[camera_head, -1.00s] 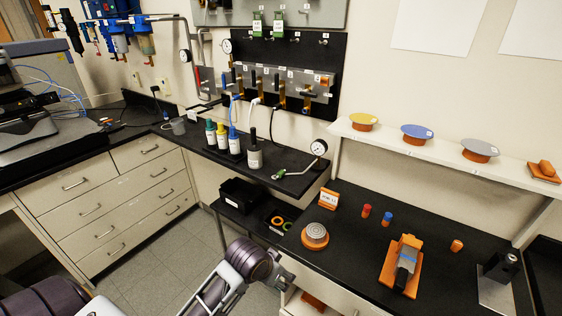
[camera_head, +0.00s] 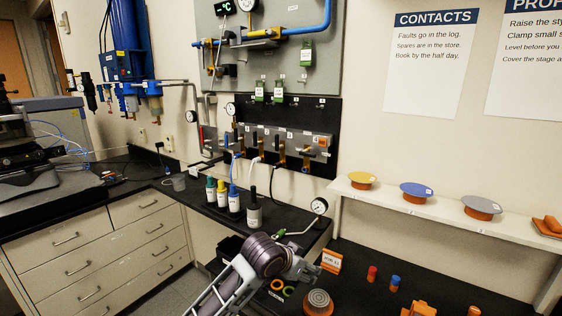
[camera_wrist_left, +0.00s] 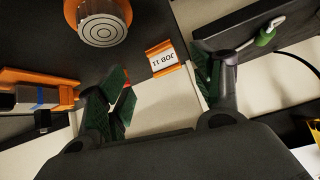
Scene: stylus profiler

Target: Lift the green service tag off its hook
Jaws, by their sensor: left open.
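Two green tags, a left one (camera_head: 259,91) and a right one (camera_head: 278,91), hang side by side at the top edge of the black wall panel (camera_head: 325,112). A third green tag (camera_head: 306,53) hangs higher on the grey board. I cannot tell which is the service tag; their lettering is too small. Small hooks (camera_head: 321,102) show along the panel's top. My left gripper (camera_head: 308,268) is low over the counter front, well below and apart from the tags. Its fingers are spread and empty in the left wrist view (camera_wrist_left: 160,92). My right gripper is out of view.
A valve manifold (camera_head: 290,143) with hoses sits below the tags. Several bottles (camera_head: 234,199) and a round gauge (camera_head: 319,206) stand on the counter beneath.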

